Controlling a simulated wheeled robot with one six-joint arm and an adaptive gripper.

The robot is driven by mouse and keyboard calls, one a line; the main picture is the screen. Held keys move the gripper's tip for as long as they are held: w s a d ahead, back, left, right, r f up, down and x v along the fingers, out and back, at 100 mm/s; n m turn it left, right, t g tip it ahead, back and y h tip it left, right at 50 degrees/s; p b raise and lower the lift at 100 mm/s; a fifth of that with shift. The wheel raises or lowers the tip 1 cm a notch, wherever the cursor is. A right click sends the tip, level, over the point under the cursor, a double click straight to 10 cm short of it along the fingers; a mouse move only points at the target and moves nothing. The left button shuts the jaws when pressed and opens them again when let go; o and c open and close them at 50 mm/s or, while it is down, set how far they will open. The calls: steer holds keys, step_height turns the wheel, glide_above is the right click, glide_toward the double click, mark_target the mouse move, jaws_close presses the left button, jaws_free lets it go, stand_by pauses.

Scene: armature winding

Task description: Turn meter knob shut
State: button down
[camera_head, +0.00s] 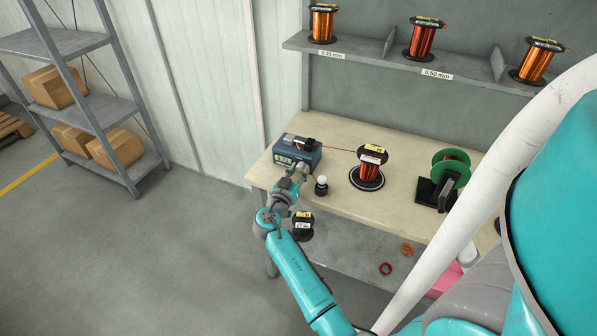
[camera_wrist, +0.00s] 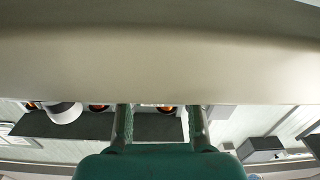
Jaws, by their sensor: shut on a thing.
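The blue meter (camera_head: 308,157) stands at the left end of the workbench, with a pale display (camera_head: 283,160) on its front face. A dark piece lies on its top, and a reddish wire runs from there to a copper spool (camera_head: 371,169) on a round black-and-white base. My gripper (camera_head: 301,170) is at the right part of the meter's front, shut on the knob. The knob itself is hidden behind the fingers, so its angle cannot be seen. In the wrist view the two fingers (camera_wrist: 160,110) stand apart, their tips against a broad pale surface that I cannot identify.
A small black-and-white bottle (camera_head: 321,186) stands close right of my gripper. A green spool (camera_head: 451,167) on a black stand is further right. Another spool (camera_head: 303,223) and orange rings (camera_head: 406,249) are on the lower shelf. Wire spools (camera_head: 422,38) stand on the wall shelf.

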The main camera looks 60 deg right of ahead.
steer(key=shift+f+m, duration=0.15)
steer(key=shift+m, duration=0.85)
steer(key=c, duration=0.8)
jaws_free()
steer(key=a, duration=0.4)
steer(key=s+a, duration=0.1)
steer(key=a, duration=0.7)
steer(key=shift+s, duration=0.15)
